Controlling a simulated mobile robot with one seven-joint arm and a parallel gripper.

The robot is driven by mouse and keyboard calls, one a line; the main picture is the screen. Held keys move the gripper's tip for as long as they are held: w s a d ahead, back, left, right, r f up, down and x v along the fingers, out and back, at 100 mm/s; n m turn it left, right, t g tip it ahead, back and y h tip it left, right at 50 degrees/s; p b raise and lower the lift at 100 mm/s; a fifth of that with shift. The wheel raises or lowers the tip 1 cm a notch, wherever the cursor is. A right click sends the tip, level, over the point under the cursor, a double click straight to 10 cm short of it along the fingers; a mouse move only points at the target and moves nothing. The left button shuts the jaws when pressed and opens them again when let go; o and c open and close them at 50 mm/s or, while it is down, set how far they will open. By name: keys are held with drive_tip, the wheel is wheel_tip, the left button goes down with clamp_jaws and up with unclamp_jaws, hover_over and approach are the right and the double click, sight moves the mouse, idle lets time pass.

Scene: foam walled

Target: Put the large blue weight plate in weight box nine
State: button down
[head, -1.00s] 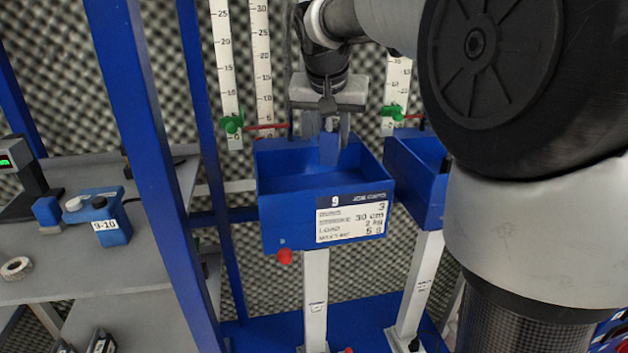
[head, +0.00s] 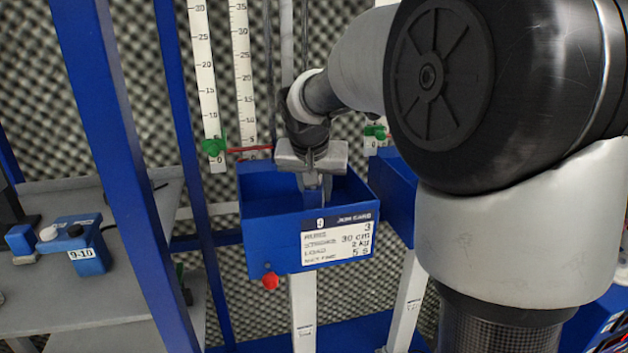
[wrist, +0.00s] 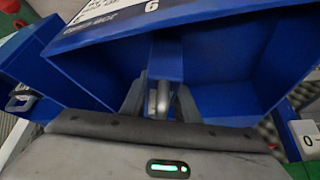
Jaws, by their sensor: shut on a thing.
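Weight box nine (head: 282,246) is an open blue box on a white post, with a white label and the number 9 on its front. My gripper (head: 314,184) points down into it and is shut on the large blue weight plate (head: 316,202), seen edge-on as a narrow blue piece. In the wrist view, my gripper (wrist: 159,98) has its fingers on a grey part, with the blue plate (wrist: 167,58) beyond. The box walls (wrist: 225,60) surround them. I cannot tell whether the plate touches the box floor.
A second blue box (head: 394,200) stands close to the right. A red knob (head: 271,281) sits below box nine. White scales (head: 205,90) with green clamps rise behind. A blue frame post (head: 115,170) and a grey shelf (head: 125,315) with a blue device (head: 82,246) are left.

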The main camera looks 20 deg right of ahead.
drive_tip(key=shift+w+f, duration=0.15)
drive_tip(key=shift+f, duration=0.4)
drive_tip(key=shift+f, duration=0.15)
drive_tip(key=c, duration=1.7)
unclamp_jaws()
drive_tip(key=shift+f, duration=0.25)
drive_tip(key=o, duration=0.3)
drive_tip(key=shift+o, duration=0.2)
drive_tip(key=shift+s+r, duration=0.25)
drive_tip(key=shift+r, duration=0.15)
drive_tip(key=v, duration=1.1)
drive_tip(key=s+f+n+y, duration=0.1)
drive_tip(key=s+f, duration=0.3)
drive_tip(key=s, duration=0.8)
drive_tip(key=s+a+f+n+y, duration=0.1)
drive_tip(key=s+f+n, duration=0.2)
drive_tip(key=s, duration=0.9)
drive_tip(key=shift+f+n, duration=0.3)
drive_tip(key=shift+f, duration=0.5)
